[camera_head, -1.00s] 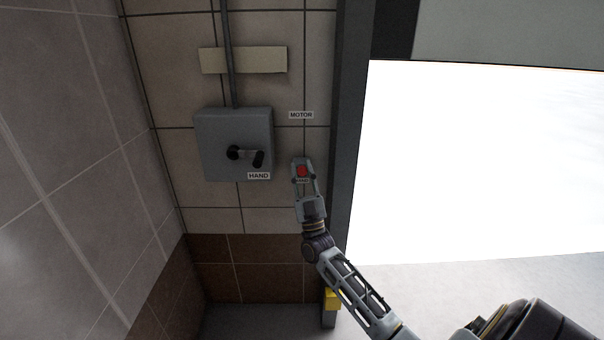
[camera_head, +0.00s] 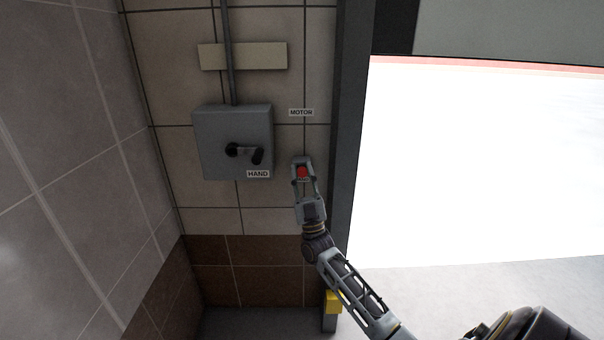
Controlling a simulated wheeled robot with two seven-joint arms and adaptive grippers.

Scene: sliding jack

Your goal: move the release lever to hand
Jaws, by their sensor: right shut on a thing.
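The release lever shows only as a red part (camera_head: 303,172) between the fingers of my right gripper (camera_head: 302,163). The gripper is shut on it, with its fingers pointing up along the tiled wall. The rest of the lever is hidden by the gripper. A MOTOR label (camera_head: 301,112) is on the wall above the gripper. A small label just below the red part is partly covered and too small to read surely. A HAND label (camera_head: 258,174) is at the lower right of the grey box. My left gripper is not in view.
A grey box (camera_head: 209,140) with a black crank handle (camera_head: 257,156) is on the wall left of my gripper. A dark door post (camera_head: 350,120) stands close right, beside a bright opening (camera_head: 480,160).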

